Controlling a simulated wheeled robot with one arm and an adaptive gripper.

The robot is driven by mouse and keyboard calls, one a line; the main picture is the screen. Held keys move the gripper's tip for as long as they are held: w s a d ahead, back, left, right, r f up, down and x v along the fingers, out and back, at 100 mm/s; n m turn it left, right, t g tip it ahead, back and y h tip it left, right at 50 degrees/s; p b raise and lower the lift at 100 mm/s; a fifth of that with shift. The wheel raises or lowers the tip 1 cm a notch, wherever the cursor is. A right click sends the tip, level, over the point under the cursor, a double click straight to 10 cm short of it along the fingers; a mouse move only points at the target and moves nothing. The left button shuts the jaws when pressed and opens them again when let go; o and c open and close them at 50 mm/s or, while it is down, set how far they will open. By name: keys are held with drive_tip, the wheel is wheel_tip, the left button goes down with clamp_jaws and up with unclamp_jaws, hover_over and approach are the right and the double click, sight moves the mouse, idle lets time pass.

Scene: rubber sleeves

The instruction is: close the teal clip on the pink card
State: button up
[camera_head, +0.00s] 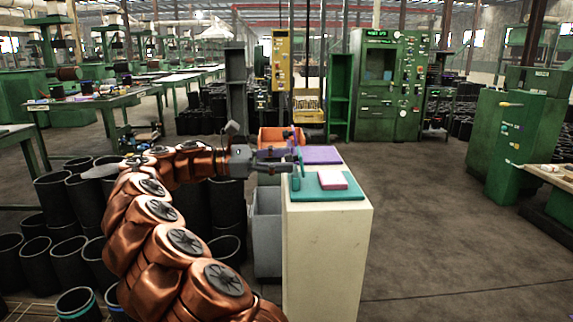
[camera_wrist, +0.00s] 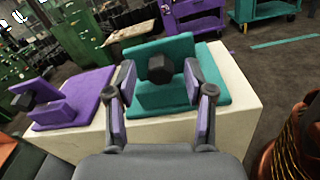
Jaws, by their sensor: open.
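The teal clip (camera_head: 298,181) stands on the near end of a cream pedestal, with a flat teal base and an upright teal part at its left side. The pink card (camera_head: 332,180) lies flat on the teal base; I cannot make it out in the wrist view. In the wrist view the teal clip (camera_wrist: 213,68) has a black knob (camera_wrist: 161,68) facing me. My gripper (camera_wrist: 159,78) is open, its fingers on either side of the knob, with no clear contact. In the head view my gripper (camera_head: 284,160) is at the clip's left.
A purple clip (camera_head: 320,154) is behind the teal one on the pedestal (camera_head: 327,250); it also shows in the wrist view (camera_wrist: 75,100) at left. A grey bin (camera_head: 267,232) and black sleeves (camera_head: 78,255) stand left of the pedestal.

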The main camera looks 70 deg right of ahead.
drive_tip(key=shift+s+d, duration=0.3)
drive_tip(key=shift+s, duration=0.2)
drive_tip(key=shift+c, duration=0.4)
clamp_jaws()
